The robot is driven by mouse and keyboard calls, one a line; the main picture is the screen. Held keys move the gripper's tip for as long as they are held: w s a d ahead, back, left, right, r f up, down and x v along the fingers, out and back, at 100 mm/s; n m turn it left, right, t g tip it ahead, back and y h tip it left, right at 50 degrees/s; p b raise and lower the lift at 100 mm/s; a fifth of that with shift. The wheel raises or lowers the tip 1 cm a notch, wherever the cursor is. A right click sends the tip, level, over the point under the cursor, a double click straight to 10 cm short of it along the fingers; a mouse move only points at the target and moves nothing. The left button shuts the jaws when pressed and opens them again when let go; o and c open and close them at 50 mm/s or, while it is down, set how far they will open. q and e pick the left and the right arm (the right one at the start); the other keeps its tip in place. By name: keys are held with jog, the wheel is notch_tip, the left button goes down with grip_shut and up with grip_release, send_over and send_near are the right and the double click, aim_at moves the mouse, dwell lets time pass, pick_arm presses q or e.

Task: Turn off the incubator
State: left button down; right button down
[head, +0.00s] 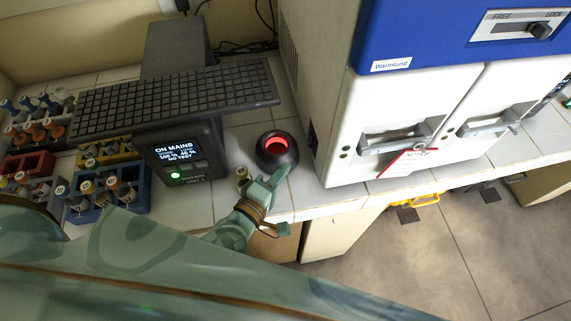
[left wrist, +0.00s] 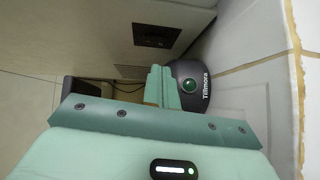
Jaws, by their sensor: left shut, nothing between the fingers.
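The incubator (head: 335,90) is a white cabinet with a blue top band, a "Warmlund" label and two doors with grey handles. A small dark panel (head: 313,137) is low on its left side; a dark recessed panel (left wrist: 157,36) also shows in the left wrist view, too small to read. My left gripper (head: 279,179) is shut and empty, left of the incubator's lower corner. It is just in front of a round black device (head: 291,154) with a red glowing top. In the left wrist view my left gripper (left wrist: 160,75) points toward the side wall. My right gripper is not in view.
Vial racks (head: 130,200) stand at left. A FREE/LOCK slider (head: 538,31) is on the blue band.

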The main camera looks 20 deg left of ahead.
aim_at(308, 142)
pick_arm(q)
jog(key=x, duration=0.7)
jog(key=shift+w+b, duration=0.1)
jog(key=shift+b, duration=0.2)
jog(key=shift+w+d, duration=0.15)
jog(key=shift+w, duration=0.35)
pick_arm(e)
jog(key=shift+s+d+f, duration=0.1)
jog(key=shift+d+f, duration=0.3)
pick_arm(q)
jog(key=shift+d+f+b, duration=0.2)
jog(key=shift+f+b, duration=0.2)
jog(key=shift+b, duration=0.55)
jog(key=shift+r+p, duration=0.3)
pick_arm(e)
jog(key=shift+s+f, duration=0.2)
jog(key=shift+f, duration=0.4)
